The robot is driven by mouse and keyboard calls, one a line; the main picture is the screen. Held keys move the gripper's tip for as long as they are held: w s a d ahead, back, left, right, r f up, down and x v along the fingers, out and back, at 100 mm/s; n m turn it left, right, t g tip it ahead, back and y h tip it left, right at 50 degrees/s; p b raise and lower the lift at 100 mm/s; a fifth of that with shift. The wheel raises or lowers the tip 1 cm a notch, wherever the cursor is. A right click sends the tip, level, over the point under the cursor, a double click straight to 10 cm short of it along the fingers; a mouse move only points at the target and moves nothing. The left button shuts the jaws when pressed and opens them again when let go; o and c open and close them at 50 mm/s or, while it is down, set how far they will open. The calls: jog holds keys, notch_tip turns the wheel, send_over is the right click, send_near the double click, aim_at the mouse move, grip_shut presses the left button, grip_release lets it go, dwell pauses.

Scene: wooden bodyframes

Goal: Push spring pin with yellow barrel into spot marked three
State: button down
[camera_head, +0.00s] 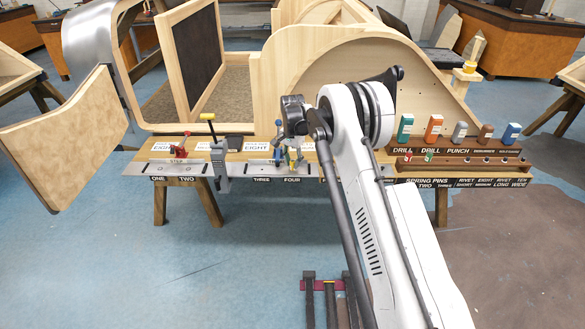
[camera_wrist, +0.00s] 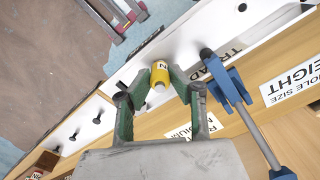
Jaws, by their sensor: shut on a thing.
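The spring pin with the yellow barrel (camera_wrist: 161,80) is between the green-lined fingers of my gripper (camera_wrist: 158,92) in the wrist view. My gripper is shut on it. A dark mark shows on the barrel's end; the pin's tip is hard to make out. In the head view my gripper (camera_head: 291,157) hangs over the pale metal rail (camera_head: 245,169), near the label FOUR. The spot marked three, with its label THREE (camera_head: 262,180), lies just left of it. In the wrist view the rail (camera_wrist: 215,27) and its dark holes lie past the barrel.
A blue clamp (camera_wrist: 229,82) stands close beside my gripper in the wrist view. A grey clamp with a yellow handle (camera_head: 217,160) and a red clamp (camera_head: 181,147) stand further left on the bench. A wooden holder (camera_head: 450,152) of coloured tools is at right.

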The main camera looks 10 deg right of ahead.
aim_at(292, 161)
jog(key=shift+r, duration=0.55)
jog(key=shift+r, duration=1.45)
jog(key=w+a+r+p, duration=0.2)
jog(key=a+r, duration=0.3)
jog(key=a, duration=0.6)
jog(key=shift+w+a+p, duration=0.35)
jog(key=shift+p, duration=0.45)
jog(key=shift+f+b, duration=0.15)
jog(key=shift+b, duration=0.25)
jog(key=shift+f+b, duration=1.65)
jog(key=shift+f, duration=1.15)
jog(key=shift+b, duration=0.65)
